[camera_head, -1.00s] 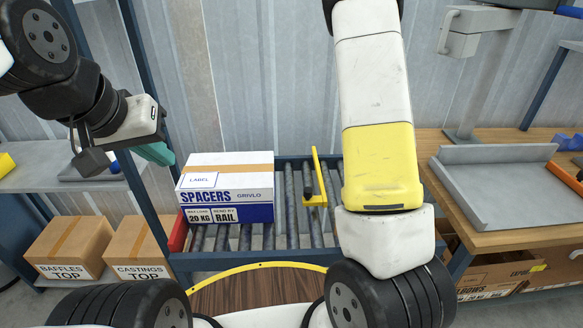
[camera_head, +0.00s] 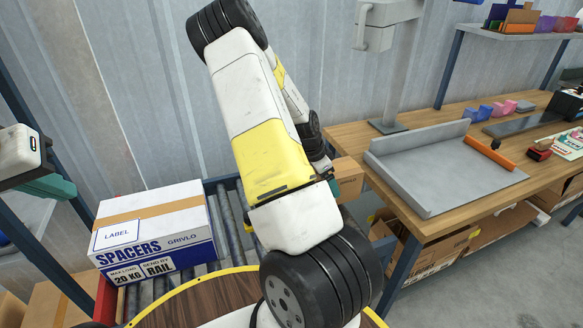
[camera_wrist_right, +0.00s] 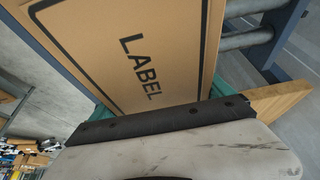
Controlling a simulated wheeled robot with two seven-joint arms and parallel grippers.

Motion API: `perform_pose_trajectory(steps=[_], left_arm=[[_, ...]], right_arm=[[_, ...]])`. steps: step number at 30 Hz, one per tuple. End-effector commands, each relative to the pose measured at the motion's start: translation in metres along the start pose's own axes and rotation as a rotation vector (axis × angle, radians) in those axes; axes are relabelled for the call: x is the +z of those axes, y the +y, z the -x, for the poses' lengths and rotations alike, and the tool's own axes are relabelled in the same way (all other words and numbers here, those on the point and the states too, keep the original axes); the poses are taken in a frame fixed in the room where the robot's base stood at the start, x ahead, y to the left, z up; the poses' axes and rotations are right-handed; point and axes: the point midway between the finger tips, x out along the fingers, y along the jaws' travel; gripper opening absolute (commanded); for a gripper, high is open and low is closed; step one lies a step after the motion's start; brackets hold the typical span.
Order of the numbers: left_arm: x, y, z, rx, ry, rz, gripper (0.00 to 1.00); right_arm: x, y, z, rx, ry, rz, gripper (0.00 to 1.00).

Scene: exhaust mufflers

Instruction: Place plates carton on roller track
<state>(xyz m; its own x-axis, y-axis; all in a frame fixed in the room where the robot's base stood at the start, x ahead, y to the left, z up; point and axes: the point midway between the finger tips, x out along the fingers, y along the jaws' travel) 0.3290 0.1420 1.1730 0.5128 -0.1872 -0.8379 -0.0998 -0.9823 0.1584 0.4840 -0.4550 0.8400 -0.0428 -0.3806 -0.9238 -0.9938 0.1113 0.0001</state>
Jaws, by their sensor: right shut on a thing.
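A brown carton (camera_wrist_right: 130,55) with a LABEL panel fills the middle of the right wrist view; its contents name is not readable. My right gripper (camera_wrist_right: 155,98) is shut on it, with teal fingers at its sides. In the head view only a small part of this carton (camera_head: 348,173) shows beyond my right arm, which hides most of the hand.
A white and blue spacers carton (camera_head: 155,230) sits on the left part of the track. To the right, a wooden bench (camera_head: 345,140) carries a grey tray (camera_head: 440,170). Boxes lie below the bench. Track rollers (camera_wrist_right: 245,40) show beside the held carton in the wrist view.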

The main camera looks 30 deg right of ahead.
Motion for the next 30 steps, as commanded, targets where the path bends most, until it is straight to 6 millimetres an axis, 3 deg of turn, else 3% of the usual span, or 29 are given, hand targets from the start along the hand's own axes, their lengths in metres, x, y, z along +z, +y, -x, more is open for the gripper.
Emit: perform_pose_trajectory(steps=[3,9,14,22,30], left_arm=[[0.000,0.000,0.000,0.000,0.000,0.000,0.00],[0.000,0.000,0.000,0.000,0.000,0.000,0.00],[0.000,0.000,0.000,0.000,0.000,0.000,0.00],[0.000,0.000,0.000,0.000,0.000,0.000,0.00],[0.000,0.000,0.000,0.000,0.000,0.000,0.00]], right_arm=[[0.005,-0.026,0.000,-0.003,0.003,0.003,0.18],[0.009,-0.049,0.000,-0.002,0.002,0.001,0.18],[0.012,-0.051,-0.004,0.000,0.001,0.000,0.18],[0.023,-0.051,-0.032,-0.001,0.002,0.000,0.18],[0.023,-0.051,-0.033,-0.003,0.001,0.000,0.18]])
